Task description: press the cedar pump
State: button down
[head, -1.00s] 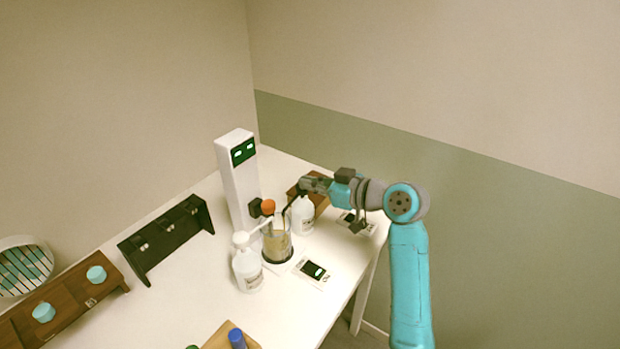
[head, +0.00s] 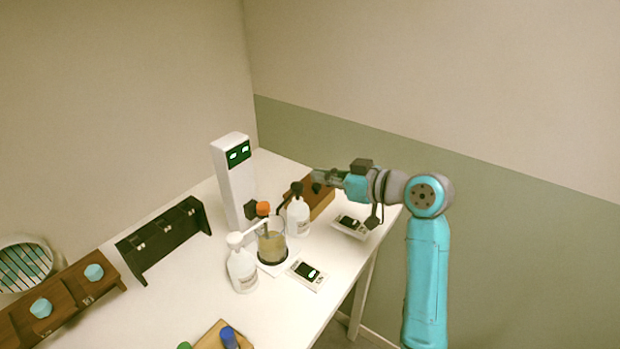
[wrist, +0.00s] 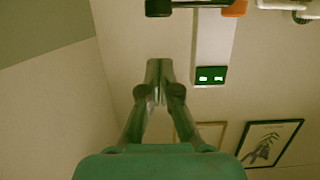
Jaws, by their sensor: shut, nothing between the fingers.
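Two white pump bottles stand on the white table, and their labels are too small to read. One bottle (head: 243,272) has a white pump head, left of a beaker (head: 272,248) of yellowish liquid. The other bottle (head: 298,218) has a dark pump head (head: 297,188), right of the beaker. I cannot tell by label which is cedar. My gripper (head: 316,178) is just right of the dark pump head, at about its height in the picture, apparently clear of it. In the wrist view its fingers (wrist: 160,72) are together and empty.
A white tower (head: 235,185) with a green-lit display (wrist: 210,76) stands behind the beaker. An orange knob (head: 263,208) is beside it. A wooden rack (head: 322,197) is behind the dark pump. Scale-like devices (head: 308,274) lie in front. A black rack (head: 160,240) stands left.

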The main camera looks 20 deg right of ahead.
jog(key=v, duration=0.5)
jog(key=shift+s, duration=0.1)
dwell(0.7)
